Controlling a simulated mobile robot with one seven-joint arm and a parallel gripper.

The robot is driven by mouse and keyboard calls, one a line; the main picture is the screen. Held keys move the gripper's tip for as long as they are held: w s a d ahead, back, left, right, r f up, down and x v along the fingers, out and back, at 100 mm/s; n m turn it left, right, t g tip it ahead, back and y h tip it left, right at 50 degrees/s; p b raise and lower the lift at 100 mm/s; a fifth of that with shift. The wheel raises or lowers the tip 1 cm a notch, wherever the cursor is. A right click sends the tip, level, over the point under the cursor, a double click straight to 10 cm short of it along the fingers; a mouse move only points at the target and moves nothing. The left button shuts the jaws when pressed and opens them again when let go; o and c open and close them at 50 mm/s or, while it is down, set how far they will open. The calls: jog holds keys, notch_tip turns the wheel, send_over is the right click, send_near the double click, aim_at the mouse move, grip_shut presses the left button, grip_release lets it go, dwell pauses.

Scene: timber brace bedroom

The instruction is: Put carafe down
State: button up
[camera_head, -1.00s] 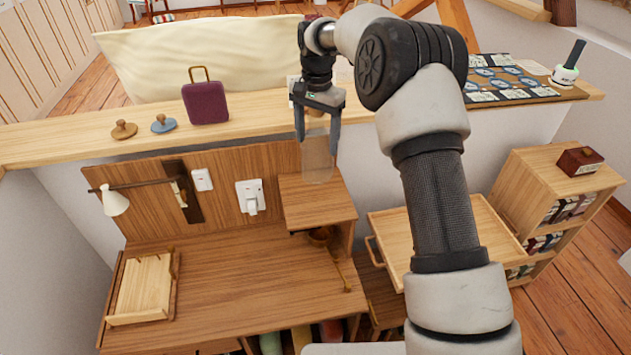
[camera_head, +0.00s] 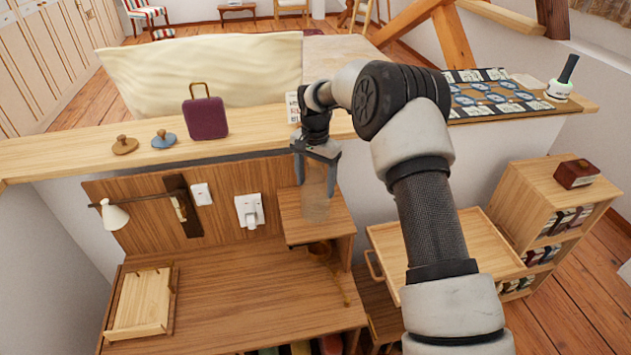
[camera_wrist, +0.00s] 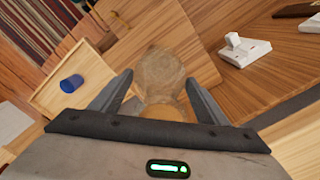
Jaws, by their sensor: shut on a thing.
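The carafe is clear, see-through glass (camera_head: 316,198) and hangs between the fingers of my gripper (camera_head: 317,165) in the head view. In the wrist view the carafe (camera_wrist: 163,75) shows between the two dark fingers of my gripper (camera_wrist: 160,100), with an orange-brown part close to the palm. My gripper is shut on it. The carafe is over the small raised wooden shelf (camera_head: 297,229) at the desk's right end. I cannot tell whether its base touches the shelf.
The desk top (camera_head: 220,290) below is mostly clear, with a wooden tray (camera_head: 143,300) at left. A brown ladle-like item (camera_head: 330,270) lies by the shelf. A ledge (camera_head: 60,157) behind holds a purple bag (camera_head: 205,118). A blue cup (camera_wrist: 71,83) shows in the wrist view.

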jog(key=o, duration=1.8)
jog(key=shift+o, duration=0.2)
